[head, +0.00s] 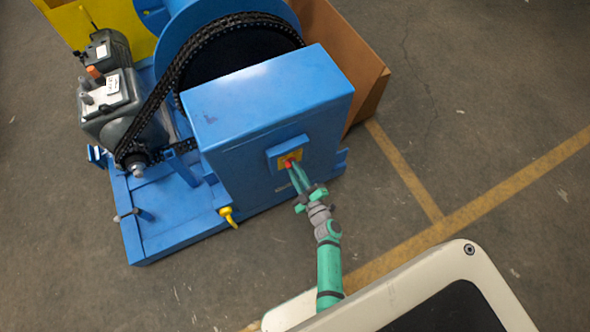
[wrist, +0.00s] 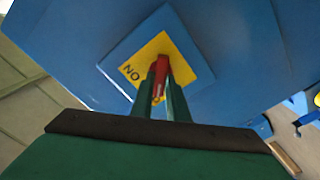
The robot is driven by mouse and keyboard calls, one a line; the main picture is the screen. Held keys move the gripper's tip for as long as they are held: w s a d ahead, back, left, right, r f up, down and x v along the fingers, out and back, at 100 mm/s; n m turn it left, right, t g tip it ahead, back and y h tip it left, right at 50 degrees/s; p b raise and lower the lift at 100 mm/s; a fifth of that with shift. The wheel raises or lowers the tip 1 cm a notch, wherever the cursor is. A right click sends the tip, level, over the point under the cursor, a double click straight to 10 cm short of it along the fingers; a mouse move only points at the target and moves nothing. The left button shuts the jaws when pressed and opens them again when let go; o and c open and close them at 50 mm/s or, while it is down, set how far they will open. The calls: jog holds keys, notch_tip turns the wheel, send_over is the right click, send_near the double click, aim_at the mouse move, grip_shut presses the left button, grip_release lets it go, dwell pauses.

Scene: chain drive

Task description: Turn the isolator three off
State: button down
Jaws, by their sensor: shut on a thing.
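The isolator is a red handle (wrist: 162,68) on a yellow plate (wrist: 184,58) fixed to a blue box (head: 265,105). In the head view the red handle (head: 288,163) shows small at my fingertips. The word "ON" is readable on the plate in the wrist view, left of the handle. My gripper (wrist: 162,88) is shut on the red handle, one green finger on each side of it. In the head view my gripper (head: 293,170) reaches up to the box face. The lower part of the plate is hidden behind the fingers.
A motor (head: 120,105) and a black chain (head: 165,85) running to a large wheel stand left of the box on a blue base (head: 170,225). A yellow handle (head: 228,215) sticks out below the box. A brown panel (head: 350,65) stands behind. Floor at right is clear.

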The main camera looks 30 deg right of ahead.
jog(key=shift+s+f, duration=0.1)
dwell(0.5)
jog(key=c, duration=1.7)
grip_release()
jog(key=s, duration=1)
jog(key=shift+s, duration=0.4)
